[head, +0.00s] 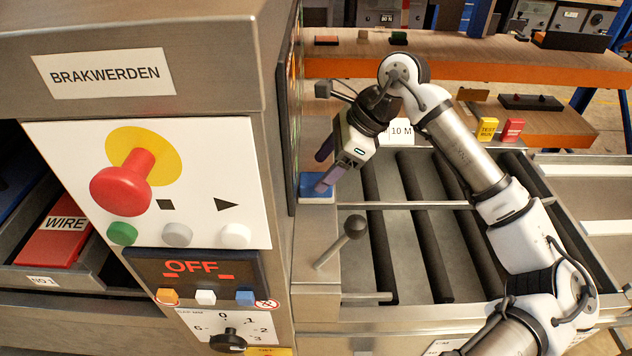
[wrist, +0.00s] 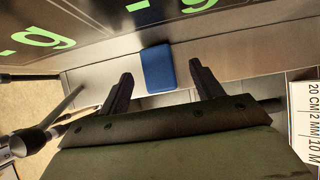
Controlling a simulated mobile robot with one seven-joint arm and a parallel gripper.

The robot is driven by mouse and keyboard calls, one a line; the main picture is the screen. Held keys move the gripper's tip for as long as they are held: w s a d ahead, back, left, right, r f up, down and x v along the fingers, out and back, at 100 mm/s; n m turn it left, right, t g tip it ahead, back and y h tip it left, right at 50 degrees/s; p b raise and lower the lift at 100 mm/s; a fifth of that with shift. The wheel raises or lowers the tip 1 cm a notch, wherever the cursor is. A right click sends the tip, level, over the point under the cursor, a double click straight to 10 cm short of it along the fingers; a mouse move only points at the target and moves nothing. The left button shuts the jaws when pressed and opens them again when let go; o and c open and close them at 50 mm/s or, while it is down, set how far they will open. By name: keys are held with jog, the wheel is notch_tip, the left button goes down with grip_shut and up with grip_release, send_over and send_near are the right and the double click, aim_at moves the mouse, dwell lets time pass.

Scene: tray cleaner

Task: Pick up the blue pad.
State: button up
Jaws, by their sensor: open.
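The blue pad (head: 318,184) lies on a narrow metal ledge beside the machine, left of the rollers. In the head view my gripper (head: 328,168) is just above it and partly covers it. In the wrist view the blue pad (wrist: 158,68) is a flat rounded block on the bare metal ledge. It shows ahead of and between the two dark fingers of my gripper (wrist: 160,80). The fingers are spread apart with nothing between them. I cannot tell the exact height of the fingertips over the pad.
The machine's side panel with green lettering (wrist: 140,30) rises close beside the ledge. A lever with a dark ball knob (head: 355,227) stands on the ledge's near part. A roller conveyor (head: 425,230) lies to the right. A white label (wrist: 306,120) is at the right.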

aim_at(317, 178)
jog(key=shift+s+p+x, duration=0.2)
jog(key=shift+p+x, duration=0.45)
jog(key=shift+x, duration=1.3)
jog(key=shift+d, duration=0.1)
jog(key=c, duration=1.1)
